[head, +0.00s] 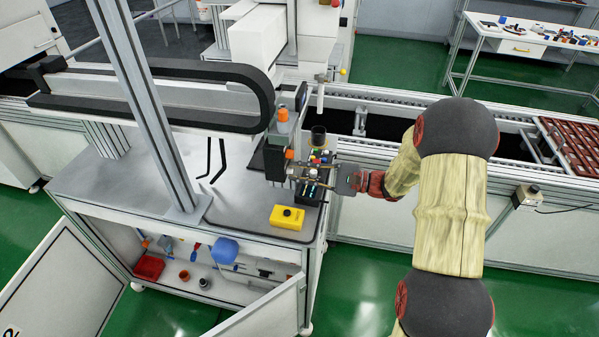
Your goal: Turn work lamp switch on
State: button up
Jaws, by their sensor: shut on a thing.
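A black control box (309,194) with small coloured switches and buttons stands at the right end of the metal worktable (240,190). My gripper (304,173) reaches in from the right, its fingers pointing left over the far part of this box. It is shut on a small control there. The fingers and small size hide which switch this is and which way it is set. I cannot make out the work lamp or whether it is lit.
A yellow box (287,217) with a black button sits on the table's front right corner. A dark cup (318,135) stands behind the control box. A black cable chain (235,75) spans the table. Cabinet doors (270,315) hang open below. The conveyor (470,165) runs right.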

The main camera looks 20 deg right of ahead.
grip_shut()
jog(key=shift+p, duration=0.45)
jog(key=shift+r+m+p, duration=0.15)
jog(key=shift+m+p, duration=0.45)
jog(key=shift+p, duration=0.15)
jog(key=m+p, duration=0.3)
jog(key=p, duration=0.2)
jog(key=shift+r, duration=0.15)
jog(key=m+p, duration=0.4)
jog(key=p, duration=0.1)
jog(key=shift+m, duration=0.3)
jog(key=shift+w+d+f+m+p, duration=0.1)
jog(key=shift+f+m+p, duration=0.05)
jog(key=shift+m+p, duration=0.65)
jog(key=shift+f+m+p, duration=0.1)
jog(key=shift+m+p, duration=0.6)
jog(key=shift+p, duration=0.1)
jog(key=o, duration=0.6)
grip_release()
jog(key=shift+c, duration=0.2)
